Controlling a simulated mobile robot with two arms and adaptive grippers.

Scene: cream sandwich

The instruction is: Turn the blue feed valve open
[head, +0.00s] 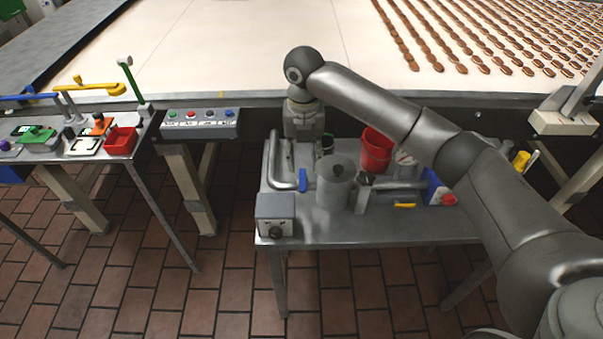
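A small blue valve handle (302,180) stands upright on the grey pipe (281,184) along the front left of the metal table. My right gripper (303,164) points down just behind the blue handle, close to it in the picture. Its fingers are small and grey against the grey pipework, so I cannot tell whether they are open or shut or whether they touch the handle. My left gripper is not in view.
On the table (390,228) stand a metal canister (335,190), a grey box with a knob (275,211), a red bucket (376,150) and a blue box (434,187). A button panel (199,122) is behind left. The conveyor (240,50) runs behind.

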